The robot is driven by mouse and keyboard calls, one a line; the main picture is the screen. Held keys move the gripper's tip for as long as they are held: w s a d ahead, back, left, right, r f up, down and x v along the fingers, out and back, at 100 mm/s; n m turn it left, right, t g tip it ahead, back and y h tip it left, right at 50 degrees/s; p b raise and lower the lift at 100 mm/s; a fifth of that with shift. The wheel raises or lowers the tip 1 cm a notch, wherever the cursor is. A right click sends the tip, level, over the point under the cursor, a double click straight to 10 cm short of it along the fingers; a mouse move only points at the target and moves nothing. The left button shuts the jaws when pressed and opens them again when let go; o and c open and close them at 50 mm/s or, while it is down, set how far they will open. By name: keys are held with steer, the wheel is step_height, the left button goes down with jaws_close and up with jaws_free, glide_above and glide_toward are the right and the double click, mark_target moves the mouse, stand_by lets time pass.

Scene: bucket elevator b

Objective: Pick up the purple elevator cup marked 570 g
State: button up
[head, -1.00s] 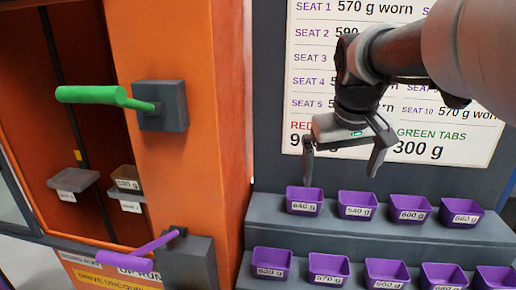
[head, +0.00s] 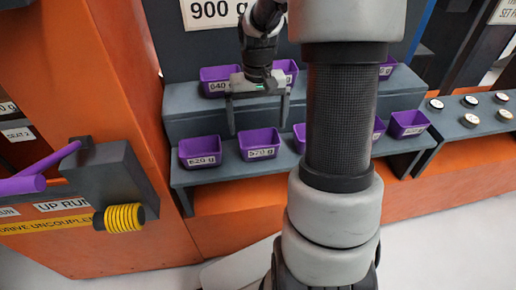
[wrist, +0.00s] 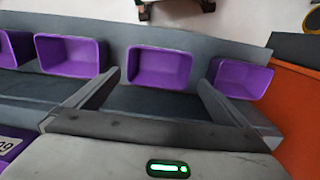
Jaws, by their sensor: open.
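The purple cup marked 570 g (head: 259,143) stands upright on the lower shelf, second from the left in the head view. My gripper (head: 258,126) is open and empty, pointing down, its fingertips just above and behind this cup in the head view. In the wrist view the fingers of my gripper (wrist: 162,82) flank a gap. A purple cup (wrist: 160,68), seen from above, lies just beyond that gap; by its place it matches the 570 g cup, but its label is hidden there.
The cup marked 620 g (head: 201,151) stands left of the 570 g cup. The upper step holds a cup marked 640 g (head: 216,80) and others. My arm hides part of both rows. A purple lever (head: 45,170) and a grey box (head: 112,180) project at the left.

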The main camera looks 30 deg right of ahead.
mark_target(259, 140)
steer(key=shift+s+f+b, duration=0.15)
steer(key=shift+f+b, duration=0.25)
steer(key=shift+f, duration=1.35)
steer(key=shift+s+f+b, duration=0.15)
steer(key=shift+f+b, duration=0.2)
steer(key=shift+f, duration=1.4)
steer(key=shift+d, duration=0.1)
steer(key=c, duration=1.2)
